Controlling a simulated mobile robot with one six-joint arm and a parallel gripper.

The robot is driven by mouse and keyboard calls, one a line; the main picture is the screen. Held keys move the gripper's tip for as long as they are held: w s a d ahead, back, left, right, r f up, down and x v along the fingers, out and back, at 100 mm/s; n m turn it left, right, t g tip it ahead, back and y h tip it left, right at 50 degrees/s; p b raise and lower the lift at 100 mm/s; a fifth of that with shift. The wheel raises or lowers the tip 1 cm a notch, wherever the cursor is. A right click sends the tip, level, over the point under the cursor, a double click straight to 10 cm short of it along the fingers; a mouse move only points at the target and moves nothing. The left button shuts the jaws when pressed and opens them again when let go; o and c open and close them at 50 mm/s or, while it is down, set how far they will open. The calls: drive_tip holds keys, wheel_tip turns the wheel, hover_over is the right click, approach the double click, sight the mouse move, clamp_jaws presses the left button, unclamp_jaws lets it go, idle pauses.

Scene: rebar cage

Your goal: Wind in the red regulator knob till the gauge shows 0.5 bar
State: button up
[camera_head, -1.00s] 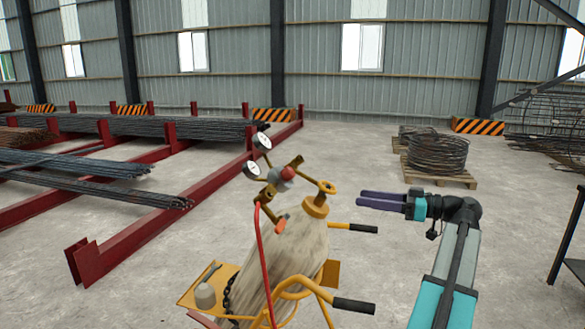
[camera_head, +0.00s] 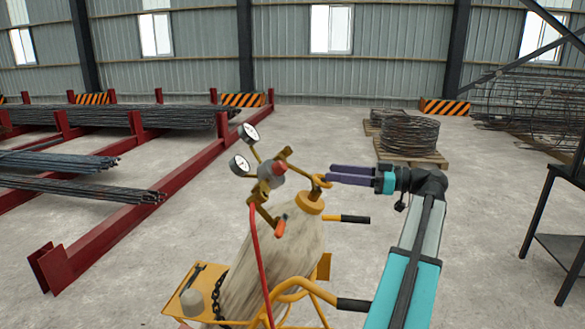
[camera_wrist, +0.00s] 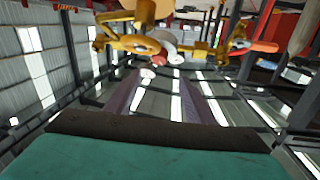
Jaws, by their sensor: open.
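The red regulator knob (camera_head: 279,168) sits on the grey regulator body at the top of a weathered cylinder (camera_head: 278,250) in the head view. Two white gauges (camera_head: 248,133) (camera_head: 240,165) stand to its left; their needles are too small to read. My gripper (camera_head: 329,173) is open and empty, its purple fingers pointing left. The tips appear beside the brass valve ring (camera_head: 320,181), right of the knob and apart from it; contact with the ring cannot be told. In the wrist view, my open gripper (camera_wrist: 157,82) shows below brass fittings (camera_wrist: 132,44).
A red hose (camera_head: 257,260) hangs down from the regulator. The cylinder stands on a yellow trolley with black handles (camera_head: 355,219). Red racks with steel bars (camera_head: 90,190) lie to the left. A wire coil on a pallet (camera_head: 409,140) stands behind, and a dark table (camera_head: 560,250) at the right.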

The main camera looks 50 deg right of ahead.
sight(285, 167)
drive_tip(key=shift+w, duration=0.15)
drive_tip(key=p+x, duration=0.4)
drive_tip(key=x, duration=0.7)
drive_tip(key=shift+w+a+r, duration=0.1)
drive_tip(key=shift+w, duration=0.05)
drive_tip(key=shift+p+x, duration=0.35)
drive_tip(key=shift+x, duration=0.7)
drive_tip(key=c, duration=1)
